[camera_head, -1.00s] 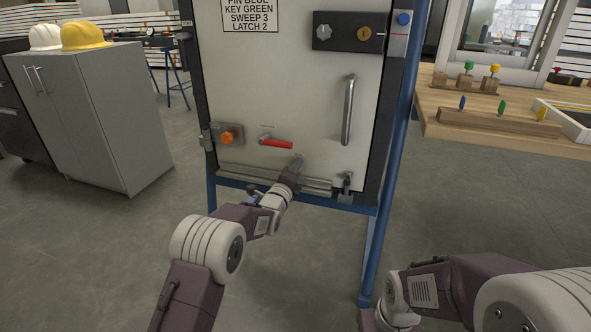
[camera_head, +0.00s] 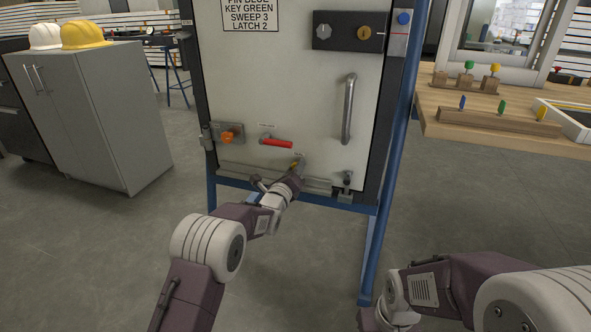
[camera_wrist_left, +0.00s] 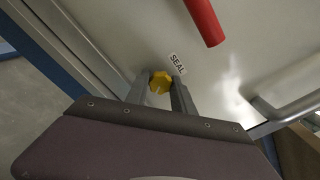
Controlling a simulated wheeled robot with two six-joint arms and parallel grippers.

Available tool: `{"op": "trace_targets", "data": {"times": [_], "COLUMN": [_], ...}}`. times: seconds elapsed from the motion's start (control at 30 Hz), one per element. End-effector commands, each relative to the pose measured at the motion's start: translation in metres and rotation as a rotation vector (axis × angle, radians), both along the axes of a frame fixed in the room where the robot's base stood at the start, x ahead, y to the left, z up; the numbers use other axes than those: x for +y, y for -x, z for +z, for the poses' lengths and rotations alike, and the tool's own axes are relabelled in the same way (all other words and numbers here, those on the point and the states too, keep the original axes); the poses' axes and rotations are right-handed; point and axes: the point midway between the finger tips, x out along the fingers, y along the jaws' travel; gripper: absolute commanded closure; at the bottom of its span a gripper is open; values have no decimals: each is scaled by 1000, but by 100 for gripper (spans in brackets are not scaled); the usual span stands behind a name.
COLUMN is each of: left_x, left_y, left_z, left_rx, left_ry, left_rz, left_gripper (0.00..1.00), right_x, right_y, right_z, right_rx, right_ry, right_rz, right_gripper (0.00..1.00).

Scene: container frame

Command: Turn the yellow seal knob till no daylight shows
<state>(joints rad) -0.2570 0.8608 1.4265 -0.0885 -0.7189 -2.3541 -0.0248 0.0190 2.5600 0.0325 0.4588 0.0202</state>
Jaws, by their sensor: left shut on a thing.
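The yellow seal knob (camera_wrist_left: 159,83) sits low on the pale door (camera_head: 255,90), beside a label reading SEAL. My left gripper (camera_wrist_left: 160,88) is shut on the knob, one finger on each side of it, in the left wrist view. In the head view the left gripper (camera_head: 299,165) reaches the lower door, with a bit of yellow showing at its tip. The seal's gap and any daylight cannot be made out. My right arm shows at the lower right, but its fingers are not in view.
A red lever (camera_head: 278,143) is just above the knob, and an orange knob (camera_head: 228,136) is to the left. A vertical handle (camera_head: 348,110) is on the right. A metal strip (camera_head: 240,176) runs along the door's bottom. A wooden bench (camera_head: 500,135) stands at right.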

Motion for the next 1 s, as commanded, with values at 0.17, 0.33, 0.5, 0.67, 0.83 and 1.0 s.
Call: {"op": "trace_targets", "data": {"times": [0.17, 0.33, 0.5, 0.67, 0.83, 1.0], "left_x": [0, 0, 0, 0, 2, 10], "left_y": [0, 0, 0, 0, 6, 29], "left_z": [-2, -2, -1, -1, 1, 4], "left_rx": [3, 3, 2, 1, 3, 5], "left_ry": [-3, -2, -2, 0, -1, -2], "left_rz": [0, 0, -1, 0, 0, 0], "left_gripper": [100, 100, 49, 49, 49, 49], "right_x": [0, 0, 0, 0, 0, 0], "right_y": [0, 0, 0, 0, 0, 0], "right_z": [0, 0, 0, 0, 5, 21], "right_rx": [0, 0, 0, 0, 0, 0], "right_ry": [0, 0, 0, 0, 0, 0], "right_rz": [0, 0, 0, 0, 0, 0], "right_gripper": [100, 100, 100, 100, 100, 100]}}
